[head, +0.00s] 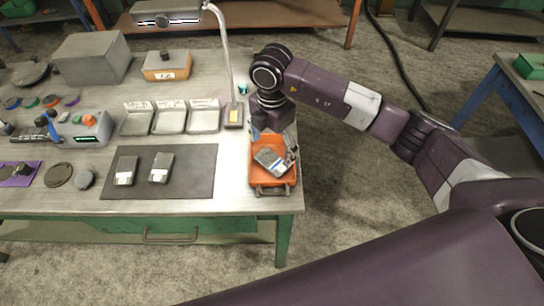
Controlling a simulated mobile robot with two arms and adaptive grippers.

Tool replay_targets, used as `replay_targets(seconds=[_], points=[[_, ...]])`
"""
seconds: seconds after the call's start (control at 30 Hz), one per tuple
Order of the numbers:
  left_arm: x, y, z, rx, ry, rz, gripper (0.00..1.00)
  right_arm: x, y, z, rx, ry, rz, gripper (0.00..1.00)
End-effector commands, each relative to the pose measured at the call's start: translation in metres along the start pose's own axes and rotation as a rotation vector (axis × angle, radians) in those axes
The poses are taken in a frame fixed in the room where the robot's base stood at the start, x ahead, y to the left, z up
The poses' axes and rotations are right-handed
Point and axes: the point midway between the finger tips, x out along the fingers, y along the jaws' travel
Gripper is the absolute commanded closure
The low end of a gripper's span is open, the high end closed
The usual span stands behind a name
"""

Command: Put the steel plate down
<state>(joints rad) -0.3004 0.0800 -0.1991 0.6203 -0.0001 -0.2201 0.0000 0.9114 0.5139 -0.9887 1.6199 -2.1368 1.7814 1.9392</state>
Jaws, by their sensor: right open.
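A grey steel plate (270,162) with a pale label and a blue mark lies at an angle in the orange tray (284,181) at the table's right end. My right gripper (274,145) points down over the tray, close to the plate. Its jaws are open, and the wrist above hides part of them. I cannot tell whether a finger touches the plate. Two similar grey plates, a left one (125,171) and a right one (161,167), lie side by side on the dark mat (190,182). My left gripper is not in view.
A lamp post (226,60) stands just left of my right wrist. Several shallow grey trays (204,121) sit behind the mat. A grey box (92,58) and an orange-banded box (167,66) stand farther back. The mat's right part is bare.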

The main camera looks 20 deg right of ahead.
Motion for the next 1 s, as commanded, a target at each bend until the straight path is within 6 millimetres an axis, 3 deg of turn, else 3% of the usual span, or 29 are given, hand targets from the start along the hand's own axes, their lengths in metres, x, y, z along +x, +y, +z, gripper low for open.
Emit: replay_targets(seconds=[0.2,0.4,1.0], points=[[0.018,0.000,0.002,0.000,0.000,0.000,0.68,-0.044,0.001,0.001,0.000,-0.001,0.004,0.21],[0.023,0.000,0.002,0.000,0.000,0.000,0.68,-0.070,0.000,0.000,0.000,-0.001,0.001,0.21],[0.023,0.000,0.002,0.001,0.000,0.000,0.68,-0.075,0.000,0.000,0.001,0.000,0.000,0.21]])
